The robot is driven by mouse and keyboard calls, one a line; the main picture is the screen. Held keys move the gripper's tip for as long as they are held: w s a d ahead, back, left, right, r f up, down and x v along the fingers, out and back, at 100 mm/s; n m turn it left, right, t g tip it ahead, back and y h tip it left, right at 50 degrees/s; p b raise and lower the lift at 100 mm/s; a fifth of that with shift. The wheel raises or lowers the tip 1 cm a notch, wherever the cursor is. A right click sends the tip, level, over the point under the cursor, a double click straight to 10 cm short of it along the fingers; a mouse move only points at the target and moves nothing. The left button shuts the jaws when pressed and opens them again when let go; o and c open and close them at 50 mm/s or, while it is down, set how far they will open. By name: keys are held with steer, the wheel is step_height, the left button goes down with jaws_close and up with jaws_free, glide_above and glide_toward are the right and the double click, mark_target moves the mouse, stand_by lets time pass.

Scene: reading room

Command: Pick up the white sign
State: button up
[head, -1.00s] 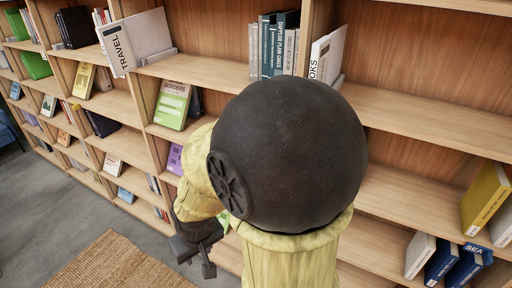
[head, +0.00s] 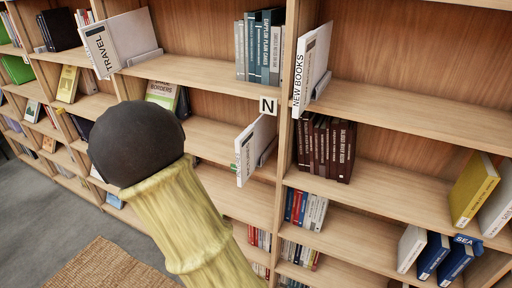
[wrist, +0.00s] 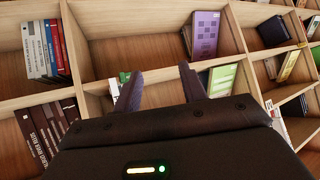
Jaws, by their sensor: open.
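Several white signs or sign-like holders stand on the shelves in the head view, and I cannot tell which one is meant. A small white "N" sign (head: 267,105) is on a shelf edge. A white "NEW BOOKS" sign (head: 311,68) stands upright to its right. A white "TRAVEL" sign (head: 103,50) is at the upper left. Another white sign (head: 252,150) stands on the shelf below the "N". My gripper (wrist: 160,90) is open and empty in the wrist view, its two fingers apart in front of the shelves. In the head view it is hidden behind my arm.
The wooden bookcase (head: 380,108) fills most of the head view. Dark red books (head: 328,148) and a yellow book (head: 473,190) stand on it. In the wrist view, a purple book (wrist: 206,35) and a green book (wrist: 221,80) lie beyond the fingers. A woven rug (head: 105,268) covers the floor.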

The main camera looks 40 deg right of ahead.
steer(key=s+d+r+m+g+h, duration=0.1)
steer(key=d+r+m+h, duration=0.3)
steer(key=d+h, duration=0.4)
steer(key=r+h, duration=0.1)
steer(key=h, duration=0.1)
steer(key=shift+s+d+m+h+b, duration=0.2)
steer(key=shift+s+m+h+b, duration=0.1)
steer(key=shift+s+m+b, duration=0.1)
steer(key=shift+w+d, duration=0.1)
steer(key=p+x, duration=0.5)
steer(key=x, duration=0.7)
steer(key=shift+d, duration=0.1)
